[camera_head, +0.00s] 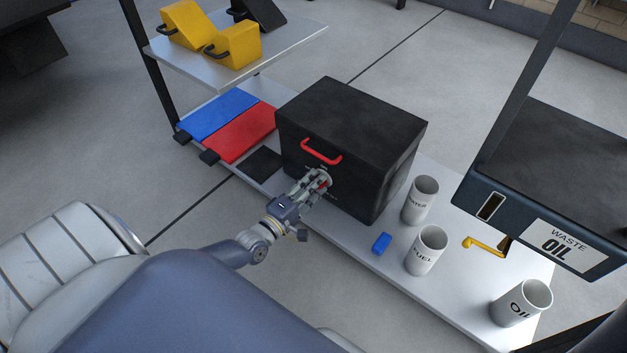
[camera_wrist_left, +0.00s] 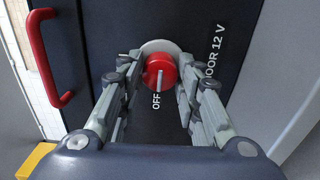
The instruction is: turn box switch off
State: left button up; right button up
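The box switch (camera_wrist_left: 160,71) is a red round knob on a pale round plate, on the front of a black box (camera_head: 350,112). A pale line on the knob points down in the left wrist view, towards the printed word OFF. My left gripper (camera_head: 318,180) is at the box front, below the red handle (camera_head: 320,153). In the left wrist view its fingers (camera_wrist_left: 158,72) stand apart, one on each side of the knob. The right finger is very close to it; I cannot tell whether it touches. My right gripper is not in view.
The box stands on a light shelf among white cups (camera_head: 426,250), a blue block (camera_head: 381,243) and red (camera_head: 240,133) and blue (camera_head: 217,113) panels. An upper shelf (camera_head: 285,45) holds yellow pieces (camera_head: 236,45). A waste oil unit (camera_head: 545,235) with a yellow crank (camera_head: 484,246) is at right.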

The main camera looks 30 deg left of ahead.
pick_arm(q)
jog(key=shift+o, duration=1.2)
jog(key=shift+s, duration=0.1)
jog(key=s, duration=1.2)
jog(key=shift+a, duration=0.45)
